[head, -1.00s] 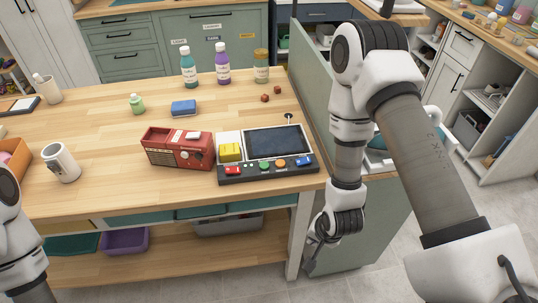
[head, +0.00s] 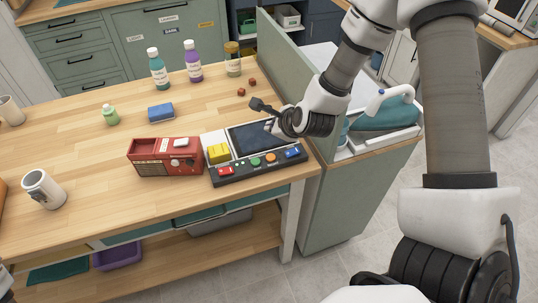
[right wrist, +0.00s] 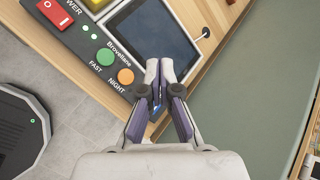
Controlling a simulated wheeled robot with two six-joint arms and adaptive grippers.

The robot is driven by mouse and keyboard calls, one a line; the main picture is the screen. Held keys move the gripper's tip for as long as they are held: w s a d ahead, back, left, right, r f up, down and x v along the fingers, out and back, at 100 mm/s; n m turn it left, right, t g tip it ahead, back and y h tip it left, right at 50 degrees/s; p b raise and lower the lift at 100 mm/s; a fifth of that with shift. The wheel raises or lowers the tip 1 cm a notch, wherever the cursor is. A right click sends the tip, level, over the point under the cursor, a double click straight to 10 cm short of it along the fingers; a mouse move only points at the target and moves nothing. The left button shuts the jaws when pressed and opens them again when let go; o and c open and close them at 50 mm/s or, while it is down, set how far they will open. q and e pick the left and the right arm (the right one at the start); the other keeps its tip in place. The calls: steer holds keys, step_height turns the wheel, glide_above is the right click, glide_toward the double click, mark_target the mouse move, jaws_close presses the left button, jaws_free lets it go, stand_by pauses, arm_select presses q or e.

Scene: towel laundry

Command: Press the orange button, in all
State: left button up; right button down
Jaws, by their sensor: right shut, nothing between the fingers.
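The orange button (head: 271,157) sits in the front row of a dark control panel (head: 222,180), between a green button (head: 255,161) and a blue one (head: 292,152). The orange button also shows in the right wrist view (right wrist: 125,76), left of the fingers, with the label NIGHT beside it. My right gripper (head: 270,126) is shut and empty, over the right part of the panel's dark screen (head: 244,138). Its fingertips (right wrist: 160,64) are apart from the orange button. The blue button is mostly hidden by the fingers in the wrist view.
A red radio (head: 165,157) stands left of the panel. A green partition (head: 290,75) borders the table's right side.

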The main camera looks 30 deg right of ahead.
mark_target(272, 158)
steer(key=shift+f, duration=0.1)
step_height(272, 158, down, 8)
steer(key=b, duration=0.6)
steer(key=shift+f, duration=0.15)
steer(key=shift+a+f+b, duration=0.1)
steer(key=shift+f+b, duration=0.15)
steer(key=shift+b, duration=0.1)
stand_by(0.7)
steer(key=shift+f+b, duration=0.4)
steer(key=shift+b, duration=0.15)
steer(key=shift+f+b, duration=0.4)
steer(key=shift+b, duration=0.15)
stand_by(0.4)
steer(key=shift+r, duration=0.15)
steer(key=shift+r+p, duration=0.55)
steer(key=shift+r, duration=0.15)
